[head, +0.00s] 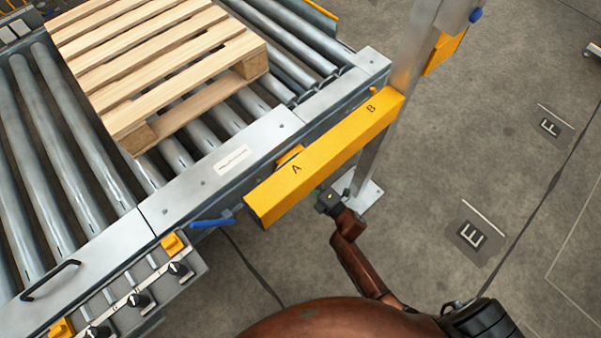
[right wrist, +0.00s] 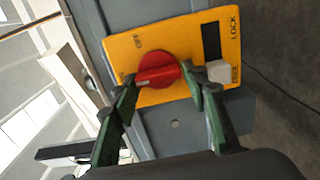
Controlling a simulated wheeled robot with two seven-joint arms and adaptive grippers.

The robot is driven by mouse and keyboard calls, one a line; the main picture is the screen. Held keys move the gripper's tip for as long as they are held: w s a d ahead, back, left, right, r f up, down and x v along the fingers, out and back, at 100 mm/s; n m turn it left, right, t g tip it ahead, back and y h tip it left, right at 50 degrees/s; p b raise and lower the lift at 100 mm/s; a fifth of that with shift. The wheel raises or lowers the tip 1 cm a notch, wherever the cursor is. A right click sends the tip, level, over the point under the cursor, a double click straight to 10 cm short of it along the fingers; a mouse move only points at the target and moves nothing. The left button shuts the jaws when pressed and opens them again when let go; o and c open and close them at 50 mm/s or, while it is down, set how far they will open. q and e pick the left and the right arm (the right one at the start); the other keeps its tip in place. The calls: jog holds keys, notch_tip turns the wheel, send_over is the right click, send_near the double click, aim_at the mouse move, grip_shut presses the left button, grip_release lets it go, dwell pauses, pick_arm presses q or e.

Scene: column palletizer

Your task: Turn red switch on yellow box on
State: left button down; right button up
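The red rotary switch (right wrist: 158,68) sits on a yellow box face (right wrist: 175,38) in the right wrist view. OFF is printed above the knob and LOCK at the right. The knob's raised grip lies roughly level in the picture, tilted slightly, with a pale mark at its left end. My right gripper (right wrist: 159,76) has its fingers apart, one on each side of the knob; I cannot tell whether they touch it. In the head view my right gripper (head: 328,202) is beside the yellow beam marked A and B (head: 330,155); the switch is hidden there. My left gripper is out of view.
A roller conveyor (head: 185,190) carries a wooden pallet (head: 165,60) on the left. A metal post (head: 405,75) stands at the beam's right end. Black knobs (head: 138,300) line a lower-left panel. A blue handle (head: 212,220) sticks out near the beam. Floor at right is clear.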

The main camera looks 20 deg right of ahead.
jog(key=o, duration=0.4)
jog(key=shift+c, duration=0.2)
jog(key=v, duration=1.2)
